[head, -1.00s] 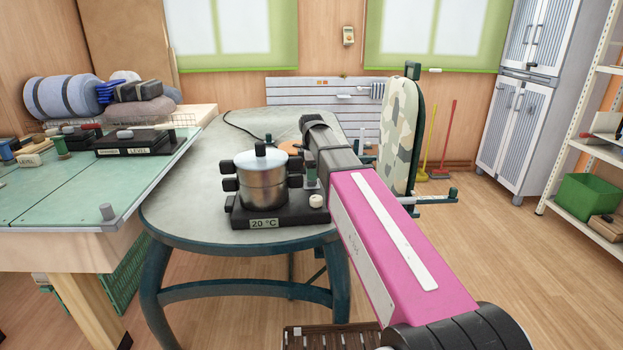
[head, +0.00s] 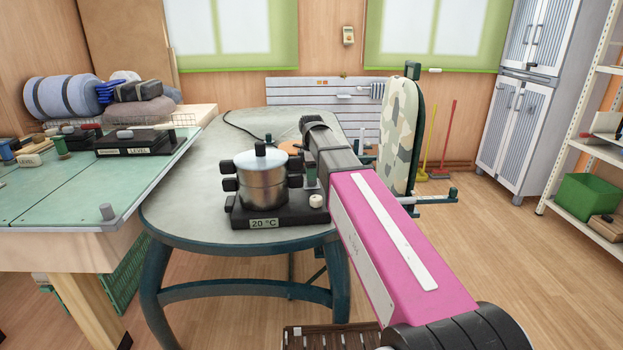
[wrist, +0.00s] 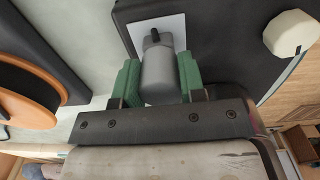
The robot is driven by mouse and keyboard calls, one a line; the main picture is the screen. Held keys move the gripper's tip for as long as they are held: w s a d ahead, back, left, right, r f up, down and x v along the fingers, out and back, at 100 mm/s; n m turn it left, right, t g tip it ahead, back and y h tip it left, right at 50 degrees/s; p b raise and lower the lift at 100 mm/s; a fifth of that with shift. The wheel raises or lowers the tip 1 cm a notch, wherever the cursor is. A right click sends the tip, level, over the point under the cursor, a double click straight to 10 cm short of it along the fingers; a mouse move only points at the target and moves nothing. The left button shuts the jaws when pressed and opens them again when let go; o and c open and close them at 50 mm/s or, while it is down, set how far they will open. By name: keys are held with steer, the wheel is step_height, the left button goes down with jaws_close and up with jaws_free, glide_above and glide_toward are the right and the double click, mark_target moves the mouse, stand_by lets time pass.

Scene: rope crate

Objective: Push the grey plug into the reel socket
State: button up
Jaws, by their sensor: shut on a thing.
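In the wrist view, my gripper (wrist: 160,82) has its green fingers closed on the two sides of a grey rounded body, which looks like the grey plug (wrist: 158,72). Its black tip lies over a white square plate (wrist: 175,28) on a black base. I cannot tell whether it touches the plate. An orange and black round thing, probably the reel (wrist: 28,92), lies at the left, apart from the gripper; no socket on it can be made out. In the head view, the orange disc (head: 290,147) shows partly behind the pot and my arm.
A metal pot (head: 262,182) stands on the black base (head: 290,212) labelled 20 °C, close left of my gripper. A white knob (head: 316,201) sits at its front right corner. The grey table (head: 180,205) is clear at left. A camouflage-patterned board (head: 402,135) stands right of my arm.

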steer(key=shift+r, duration=0.95)
steer(key=shift+r, duration=2.35)
